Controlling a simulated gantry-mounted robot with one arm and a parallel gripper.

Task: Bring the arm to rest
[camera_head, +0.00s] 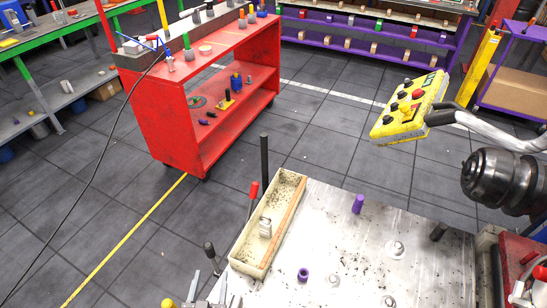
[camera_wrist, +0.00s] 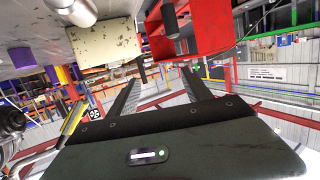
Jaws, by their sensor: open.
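My gripper (camera_wrist: 160,76) shows in the wrist view, its two dark fingers spread apart with nothing between them. It is clear of the surfaces around it. In that view the scene appears upside down, with the metal worktable (camera_wrist: 32,20) at the upper left and the cream tray (camera_wrist: 105,42) beyond it. My gripper does not show in the head view. There the worktable (camera_head: 335,225) fills the lower middle. The cream tray (camera_head: 243,250) stands along its left edge with a small light metal part (camera_head: 265,228) in it.
A yellow control pendant (camera_head: 410,106) and a dark ribbed cylinder (camera_head: 495,180) are at the right. A red cart (camera_head: 160,110) stands behind at the left. The floor between is clear.

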